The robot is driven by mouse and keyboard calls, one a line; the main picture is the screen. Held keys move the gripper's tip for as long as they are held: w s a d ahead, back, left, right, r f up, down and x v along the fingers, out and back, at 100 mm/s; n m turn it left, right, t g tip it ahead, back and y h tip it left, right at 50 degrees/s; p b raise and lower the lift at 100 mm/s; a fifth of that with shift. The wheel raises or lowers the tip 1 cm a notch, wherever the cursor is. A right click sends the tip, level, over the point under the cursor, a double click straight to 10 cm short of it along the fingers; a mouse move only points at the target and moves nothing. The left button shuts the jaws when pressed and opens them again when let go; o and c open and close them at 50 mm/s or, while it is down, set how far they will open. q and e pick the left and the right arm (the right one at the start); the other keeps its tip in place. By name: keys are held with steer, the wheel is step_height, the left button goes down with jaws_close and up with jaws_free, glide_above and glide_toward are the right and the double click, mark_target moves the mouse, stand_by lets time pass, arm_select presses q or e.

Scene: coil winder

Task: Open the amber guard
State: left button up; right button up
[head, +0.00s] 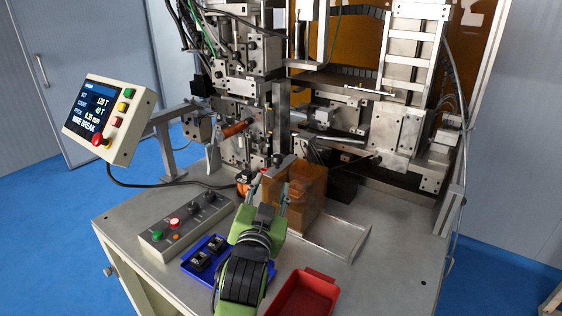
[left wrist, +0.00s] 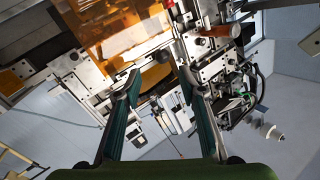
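The amber guard (head: 304,188) is a see-through orange-brown box on the machine table, below the winding head. It looks closed, with a pale metal strip (head: 279,167) and a dark knob along its upper left edge. In the left wrist view an amber panel (left wrist: 122,28) fills the top, beyond the fingers. My left gripper (head: 269,188) is just in front and left of the guard, its fingers spread with nothing visible between them. Its open fingers also show in the left wrist view (left wrist: 160,82). I cannot tell whether a finger touches the guard. My right gripper is out of view.
A blue tray (head: 222,273) with black parts and a red bin (head: 305,294) stand at the table front. A button box (head: 184,222) lies left, and a display panel (head: 108,119) stands beyond the left edge. A metal tray (head: 352,246) lies right of the guard.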

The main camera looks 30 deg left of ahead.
mark_target(277, 161)
arm_select(q)
steer(key=p+x, duration=0.1)
steer(key=x, duration=0.5)
steer(key=r+p+x, duration=0.1)
steer(key=x, duration=0.1)
steer(key=shift+w+a+p, duration=0.2)
steer(key=shift+w+p, duration=0.15)
steer(key=x, duration=0.2)
steer(key=shift+w+r+p, duration=0.1)
steer(key=shift+w+p, duration=0.2)
steer(key=shift+w+a, duration=0.15)
steer(key=shift+w, duration=0.1)
steer(key=shift+w+a, duration=0.1)
steer(key=shift+w, duration=0.15)
steer(key=shift+s, duration=0.1)
jaws_close()
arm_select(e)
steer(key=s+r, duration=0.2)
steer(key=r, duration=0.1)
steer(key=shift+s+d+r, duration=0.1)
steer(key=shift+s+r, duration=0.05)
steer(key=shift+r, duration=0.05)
